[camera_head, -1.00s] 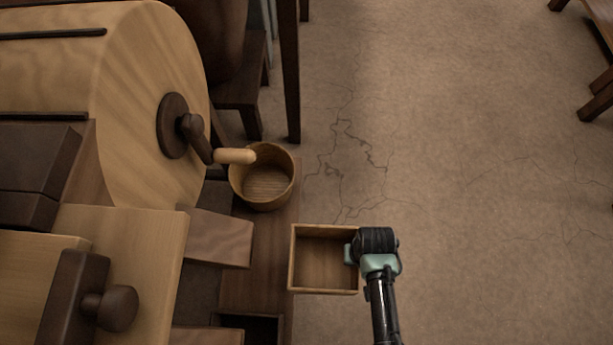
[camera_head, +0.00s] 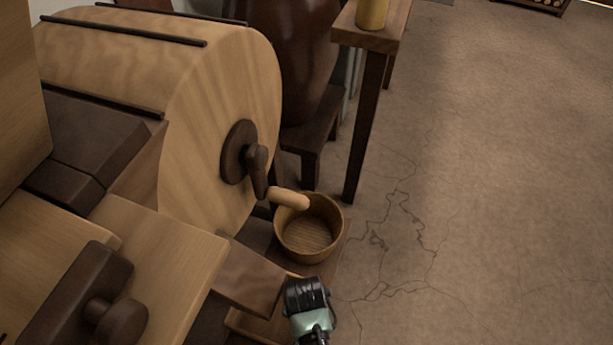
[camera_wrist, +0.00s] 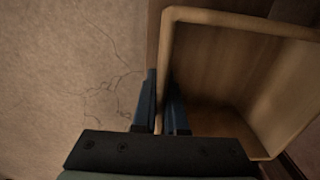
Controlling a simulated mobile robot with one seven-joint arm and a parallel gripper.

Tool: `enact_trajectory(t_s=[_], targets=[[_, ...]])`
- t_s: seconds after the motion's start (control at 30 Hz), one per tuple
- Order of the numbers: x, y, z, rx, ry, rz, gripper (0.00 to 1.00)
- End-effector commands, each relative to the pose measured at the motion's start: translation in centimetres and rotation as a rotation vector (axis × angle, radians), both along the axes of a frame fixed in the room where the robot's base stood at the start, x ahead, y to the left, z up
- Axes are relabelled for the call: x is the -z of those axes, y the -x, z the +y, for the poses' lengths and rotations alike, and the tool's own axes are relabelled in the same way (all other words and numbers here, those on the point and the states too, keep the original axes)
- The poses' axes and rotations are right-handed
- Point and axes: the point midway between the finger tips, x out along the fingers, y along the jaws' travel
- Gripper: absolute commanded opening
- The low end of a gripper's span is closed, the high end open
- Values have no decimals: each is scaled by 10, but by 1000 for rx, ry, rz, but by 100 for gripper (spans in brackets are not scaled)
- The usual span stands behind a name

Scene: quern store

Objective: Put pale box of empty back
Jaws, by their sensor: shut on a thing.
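The pale box (camera_head: 243,325) is a shallow, open-topped wooden box. In the head view it shows low, left of my gripper (camera_head: 306,292), partly covered by a sloping brown board (camera_head: 248,275) and my gripper. In the wrist view the box (camera_wrist: 240,19) fills the right half, and its visible inside looks bare. My gripper (camera_wrist: 161,92) is shut on the near side wall, one finger outside and one inside. The box looks level. Whether its bottom touches the dark plank beneath is hidden.
A round wooden tub (camera_head: 309,230) stands just beyond, under the crank handle (camera_head: 289,199) of the big wooden drum (camera_head: 215,110). A wooden drawer front with a knob (camera_head: 121,322) is at lower left. A small table (camera_head: 372,35) stands behind. The cracked floor to the right is clear.

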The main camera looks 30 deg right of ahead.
Motion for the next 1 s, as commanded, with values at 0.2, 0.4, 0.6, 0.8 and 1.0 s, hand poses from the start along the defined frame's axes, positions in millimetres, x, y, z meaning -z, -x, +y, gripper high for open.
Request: enact_trajectory(t_s=[0.2, 0.4, 0.6, 0.8, 1.0], targets=[[36, 1, -1, 2, 0, -1, 0], [34, 0, -1, 1, 0, -3, 0], [38, 0, -1, 1, 0, -2, 0], [38, 2, -1, 1, 0, 0, 40], [38, 2, -1, 1, 0, 0, 40]])
